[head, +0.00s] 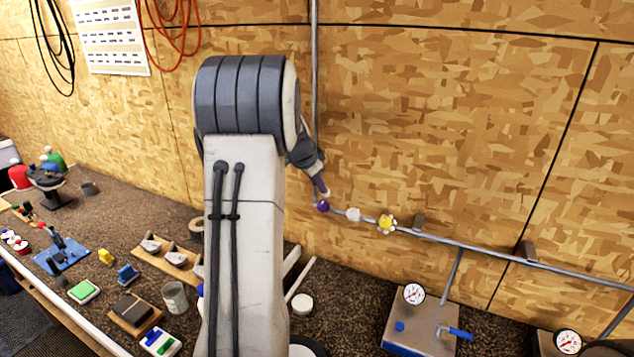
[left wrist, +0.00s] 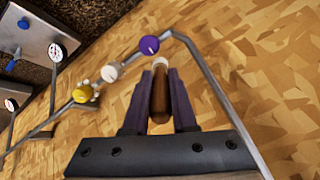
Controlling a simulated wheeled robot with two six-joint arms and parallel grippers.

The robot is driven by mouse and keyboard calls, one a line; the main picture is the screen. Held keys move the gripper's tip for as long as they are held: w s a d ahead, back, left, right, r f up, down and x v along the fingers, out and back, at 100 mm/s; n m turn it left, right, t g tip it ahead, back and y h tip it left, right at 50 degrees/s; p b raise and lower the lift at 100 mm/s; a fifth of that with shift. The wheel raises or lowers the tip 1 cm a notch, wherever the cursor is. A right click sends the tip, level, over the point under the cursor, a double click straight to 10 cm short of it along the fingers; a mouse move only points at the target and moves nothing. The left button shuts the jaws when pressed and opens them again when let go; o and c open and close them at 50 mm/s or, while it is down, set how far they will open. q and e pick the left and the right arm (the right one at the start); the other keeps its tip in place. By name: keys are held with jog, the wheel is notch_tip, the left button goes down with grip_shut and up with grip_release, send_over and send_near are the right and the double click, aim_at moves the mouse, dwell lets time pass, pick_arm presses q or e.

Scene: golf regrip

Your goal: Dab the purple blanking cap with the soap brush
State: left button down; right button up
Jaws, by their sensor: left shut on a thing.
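The purple blanking cap (head: 323,206) sits on the grey pipe along the wall, by the pipe's bend; it also shows in the left wrist view (left wrist: 149,46). My left gripper (head: 319,182) is just above the cap in the head view. In the left wrist view its fingers (left wrist: 160,97) are shut on the soap brush (left wrist: 160,95), which has a brown handle and a pale tip. The tip points at the cap and is very close to it; I cannot tell whether they touch. My right gripper is in neither view.
A white fitting (head: 353,215) and a yellow one (head: 387,223) sit along the pipe (head: 460,243) to the right of the cap. A gauge box (head: 418,325) stands below. The bench at left holds several small items, including a grey tin (head: 175,298).

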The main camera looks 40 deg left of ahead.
pick_arm(q)
jog(key=shift+s+d+f+b, duration=0.1)
jog(key=shift+f+b, duration=0.6)
jog(key=shift+b, duration=0.2)
dwell(2.3)
jog(key=shift+r, duration=0.1)
jog(key=shift+r+p, duration=2.1)
jog(key=shift+r, duration=1.55)
